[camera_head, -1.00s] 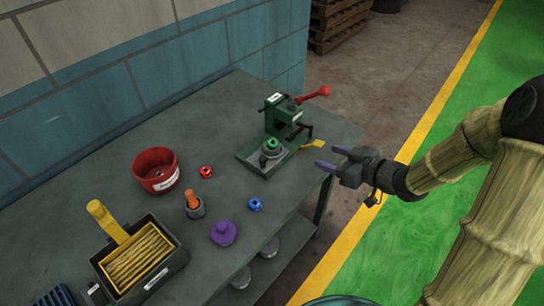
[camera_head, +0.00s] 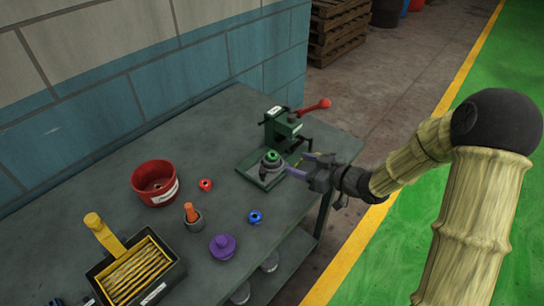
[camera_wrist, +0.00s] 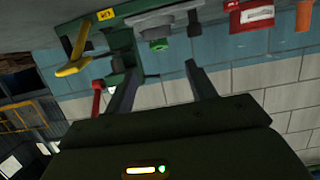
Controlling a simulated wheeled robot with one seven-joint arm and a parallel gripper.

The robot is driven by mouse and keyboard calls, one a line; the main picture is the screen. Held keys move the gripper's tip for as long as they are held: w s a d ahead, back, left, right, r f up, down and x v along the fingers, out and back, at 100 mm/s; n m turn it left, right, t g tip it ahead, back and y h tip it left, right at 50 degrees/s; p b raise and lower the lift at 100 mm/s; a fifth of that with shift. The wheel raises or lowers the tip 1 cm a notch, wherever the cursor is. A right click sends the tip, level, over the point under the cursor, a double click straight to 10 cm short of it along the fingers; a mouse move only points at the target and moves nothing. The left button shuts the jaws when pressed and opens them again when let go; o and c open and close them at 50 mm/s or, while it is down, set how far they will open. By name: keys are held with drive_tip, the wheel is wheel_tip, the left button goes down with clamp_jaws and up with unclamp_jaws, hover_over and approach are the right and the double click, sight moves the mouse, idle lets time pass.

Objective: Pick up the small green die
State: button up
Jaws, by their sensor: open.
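The small green die (camera_head: 272,155) sits on a grey round holder (camera_head: 271,166) on the base of a green press (camera_head: 282,130). In the wrist view, which looks tipped over, the green die (camera_wrist: 158,45) shows between and beyond the fingertips. My gripper (camera_head: 298,165) is open and empty, just right of the die in the head view, with its fingers pointing left towards it. A gap seems to remain between the fingertips and the die. Both fingers of my gripper (camera_wrist: 162,72) also show in the wrist view.
The press has a red lever (camera_head: 318,105) reaching right. On the table lie a red die (camera_head: 205,184), a blue die (camera_head: 255,217), a red bowl (camera_head: 155,186), an orange-handled tool (camera_head: 191,213) in a cup, a purple knobbed piece (camera_head: 222,246) and a dark bin (camera_head: 165,279).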

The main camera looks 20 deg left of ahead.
sight(272, 154)
drive_tip(key=x, duration=0.4)
drive_tip(key=shift+p+x, duration=0.45)
drive_tip(key=shift+x, duration=2.15)
drive_tip(key=shift+w+f, duration=0.1)
drive_tip(key=shift+w, duration=0.15)
drive_tip(key=shift+s, duration=0.1)
drive_tip(key=shift+s, duration=0.15)
clamp_jaws()
